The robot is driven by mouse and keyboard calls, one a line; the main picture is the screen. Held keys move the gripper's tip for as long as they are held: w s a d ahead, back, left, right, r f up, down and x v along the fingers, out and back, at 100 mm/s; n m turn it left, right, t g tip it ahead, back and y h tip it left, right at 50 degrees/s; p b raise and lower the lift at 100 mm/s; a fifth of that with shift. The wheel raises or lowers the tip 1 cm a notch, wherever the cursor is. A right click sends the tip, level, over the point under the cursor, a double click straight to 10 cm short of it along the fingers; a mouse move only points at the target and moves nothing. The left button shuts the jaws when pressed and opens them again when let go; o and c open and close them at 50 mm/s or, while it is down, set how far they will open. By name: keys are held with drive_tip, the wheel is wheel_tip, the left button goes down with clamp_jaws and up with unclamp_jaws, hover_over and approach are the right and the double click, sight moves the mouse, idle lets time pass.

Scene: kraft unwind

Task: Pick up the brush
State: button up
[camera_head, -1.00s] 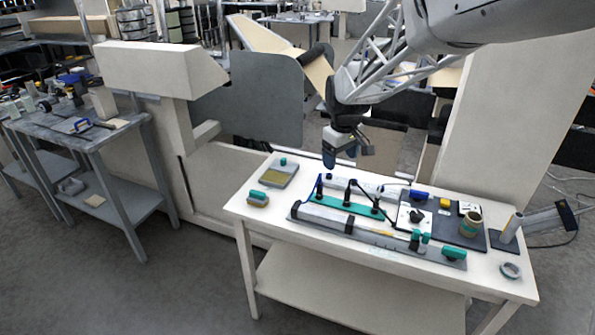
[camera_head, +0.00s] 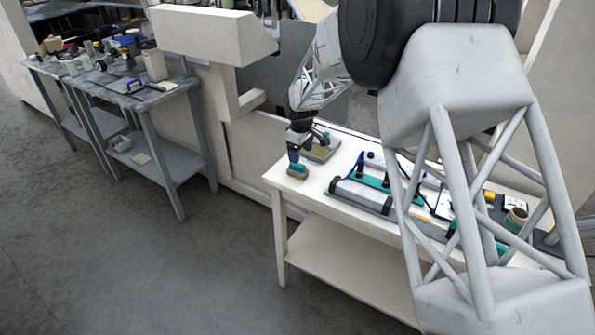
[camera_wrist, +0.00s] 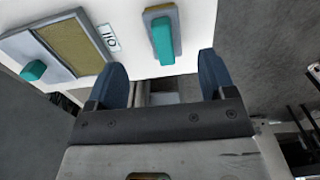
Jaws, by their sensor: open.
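The brush (camera_head: 298,173) lies on the white table near its left end. It has a teal handle on a tan and grey block. It also shows in the wrist view (camera_wrist: 163,38), at the top centre, beyond the fingertips and in line with the space between them. My gripper (camera_wrist: 162,75) is open, with two blue fingers apart and nothing between them. In the head view my gripper (camera_head: 294,154) is just above the brush and partly overlaps it. The remaining height between them is hard to judge.
A grey tray (camera_wrist: 83,22) with an olive pad lies close beside the brush; a small teal piece (camera_wrist: 33,71) sits on its edge. A long grey rail (camera_head: 360,195) and other tools lie to the right. The white table's (camera_head: 300,195) front edge is close to the brush.

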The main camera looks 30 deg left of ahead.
sight(298, 169)
drive_tip(key=shift+a+f, duration=0.2)
drive_tip(key=shift+a, duration=0.15)
drive_tip(key=shift+f, duration=1.35)
drive_tip(key=shift+s+f, duration=0.2)
drive_tip(key=shift+f, duration=2.4)
drive_tip(key=c, duration=1.1)
